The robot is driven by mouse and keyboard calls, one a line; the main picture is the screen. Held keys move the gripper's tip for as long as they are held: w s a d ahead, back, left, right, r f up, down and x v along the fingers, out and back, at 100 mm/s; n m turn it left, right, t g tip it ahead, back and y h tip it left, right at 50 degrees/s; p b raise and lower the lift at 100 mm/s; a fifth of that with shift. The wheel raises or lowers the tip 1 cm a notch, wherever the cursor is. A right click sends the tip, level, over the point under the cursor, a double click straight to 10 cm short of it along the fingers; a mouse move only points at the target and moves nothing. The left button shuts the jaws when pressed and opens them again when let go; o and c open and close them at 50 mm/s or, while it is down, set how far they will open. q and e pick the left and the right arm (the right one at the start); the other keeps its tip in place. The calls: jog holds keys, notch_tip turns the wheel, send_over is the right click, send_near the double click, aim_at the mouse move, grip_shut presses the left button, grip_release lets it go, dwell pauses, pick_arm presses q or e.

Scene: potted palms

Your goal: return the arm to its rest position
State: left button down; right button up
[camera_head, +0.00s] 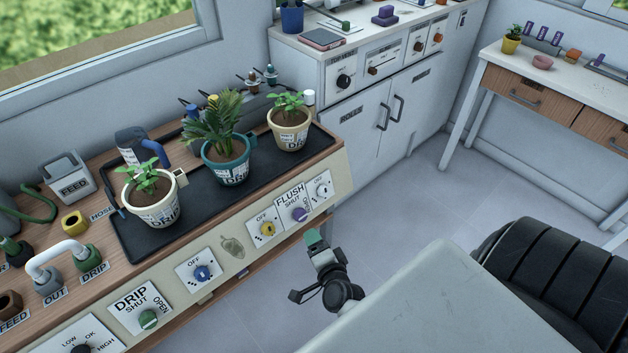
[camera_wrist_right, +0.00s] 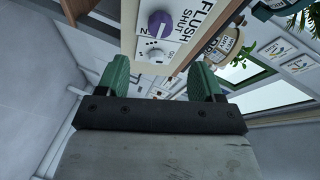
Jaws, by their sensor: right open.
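My right gripper (camera_head: 314,238) is low in front of the bench panel, near the FLUSH plate. In the right wrist view its two green fingers (camera_wrist_right: 160,78) are spread apart with nothing between them. The FLUSH plate with its purple knob (camera_head: 299,214) also shows beyond the fingers in the wrist view, the knob (camera_wrist_right: 160,24) standing clear of them. My left gripper is not in view.
A black tray (camera_head: 130,253) on the wooden bench holds a palm in a teal pot (camera_head: 226,170) and two plants in cream pots (camera_head: 155,214) (camera_head: 290,136). A black ribbed seat (camera_head: 560,280) is at the right. Grey floor (camera_head: 405,210) lies open behind the gripper.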

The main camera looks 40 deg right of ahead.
dwell(0.4)
jog(key=s+a+f+n+g+y+p, duration=0.1)
jog(key=s+a+f+n+g+y, duration=0.2)
jog(key=s+f+n, duration=0.55)
jog(key=s+a+f+n+g+y, duration=0.25)
jog(key=s+a+f+g, duration=0.2)
jog(key=f, duration=0.65)
jog(key=s+d+f+n+g, duration=0.1)
jog(key=s+f+n+g, duration=0.2)
jog(key=s, duration=0.7)
jog(key=s+d+f+n+g+h+p, duration=0.1)
jog(key=s+f+n+g, duration=0.2)
jog(key=s+f+n, duration=0.3)
jog(key=s, duration=0.5)
jog(key=shift+s+n, duration=0.3)
jog(key=shift+n, duration=0.1)
jog(key=shift+f+g, duration=0.1)
jog(key=shift+g, duration=0.15)
